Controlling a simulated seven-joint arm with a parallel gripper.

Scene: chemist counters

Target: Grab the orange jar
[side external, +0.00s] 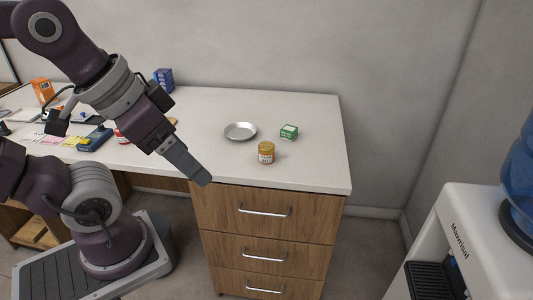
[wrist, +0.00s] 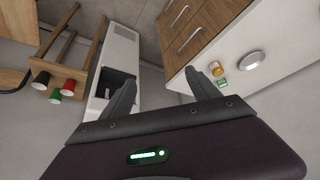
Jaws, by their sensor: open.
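The orange jar (side external: 266,153), with a gold-coloured lid and a pale label, stands upright on the white counter (side external: 310,164) near its front edge. It also shows in the wrist view as a small orange-lidded jar (wrist: 216,68), close to the tip of the right-hand finger but farther off. My gripper (side external: 206,181) is in front of the counter's front edge, to the left of the jar and apart from it. In the wrist view my gripper (wrist: 166,78) has its two fingers spread wide with nothing between them.
A round metal dish (side external: 240,131) and a green box (side external: 289,132) stand behind the jar. A blue device (side external: 94,138) and an orange box (side external: 42,90) are at the left. A water dispenser (side external: 490,235) stands at right. The counter right of the jar is clear.

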